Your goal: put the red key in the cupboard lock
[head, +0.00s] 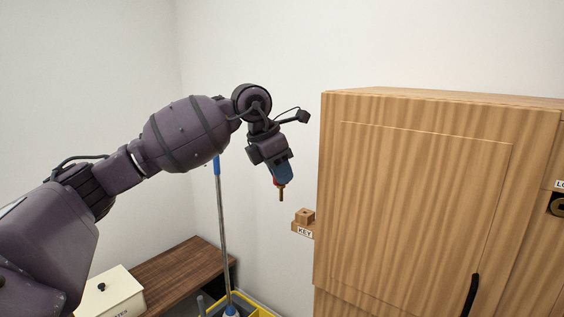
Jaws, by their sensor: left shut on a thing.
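My left gripper (283,174) is shut on the red key (281,192), in mid-air left of the cupboard. A little of the key's red part shows at the fingertips, and its brownish shaft points down. The rest of it is hidden by the fingers. The wooden cupboard (415,200) fills the right side. The lock (557,204) is a dark plate with a brass part at the right edge, cut off by the frame, below a partly visible label. My right gripper is not in view.
A small wooden shelf labelled KEY (304,231) with a block (305,216) sits beside the cupboard's left side, below the key. A black handle (470,295) is on the door. A blue-topped mop pole (221,220), yellow bucket (262,312), brown bench (190,272) and cream box (112,294) stand lower left.

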